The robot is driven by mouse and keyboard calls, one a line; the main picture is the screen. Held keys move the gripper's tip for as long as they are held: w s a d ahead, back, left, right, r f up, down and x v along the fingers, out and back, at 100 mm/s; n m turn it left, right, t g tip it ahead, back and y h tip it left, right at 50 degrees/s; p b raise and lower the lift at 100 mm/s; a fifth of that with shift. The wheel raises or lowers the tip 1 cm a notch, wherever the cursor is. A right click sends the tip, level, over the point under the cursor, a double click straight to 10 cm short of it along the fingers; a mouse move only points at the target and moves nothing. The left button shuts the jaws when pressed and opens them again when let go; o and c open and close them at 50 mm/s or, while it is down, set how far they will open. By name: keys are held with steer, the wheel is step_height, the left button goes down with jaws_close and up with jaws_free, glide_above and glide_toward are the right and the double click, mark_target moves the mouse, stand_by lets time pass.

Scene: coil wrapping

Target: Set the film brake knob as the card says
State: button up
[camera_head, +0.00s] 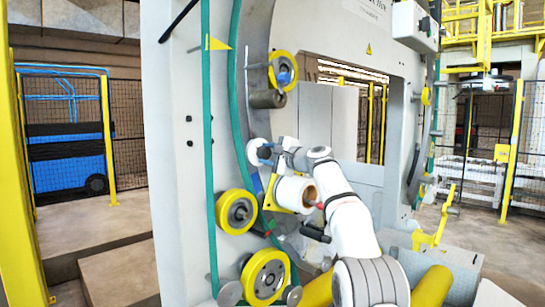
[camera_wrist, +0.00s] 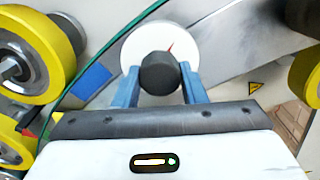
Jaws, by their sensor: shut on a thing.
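The film brake knob (camera_wrist: 159,74) is a dark round knob in front of a white disc (camera_wrist: 134,49) in the wrist view. A thin red mark shows on the disc just above the knob, tilted to the right. My gripper (camera_wrist: 160,84) has its two blue fingers on either side of the knob and is shut on it. I cannot make out a card with a setting in either view.
Yellow rollers (camera_head: 236,212) stand on the frame left of and below my arm, and another (camera_head: 283,70) is above. A green band (camera_head: 208,130) runs up the frame. A blue patch (camera_wrist: 92,81) lies left of the disc. Open floor (camera_head: 95,215) shows at the left.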

steer(key=n, duration=0.2)
steer(key=n+b, duration=0.1)
steer(key=n, duration=0.2)
steer(key=shift+s+a+r, duration=0.1)
steer(key=shift+a+r, duration=0.05)
steer(key=shift+n, duration=0.4)
steer(key=o, duration=0.9)
steer(key=shift+a, duration=0.2)
steer(key=shift+o, duration=0.4)
steer(key=shift+d, duration=0.2)
steer(key=shift+f, duration=0.2)
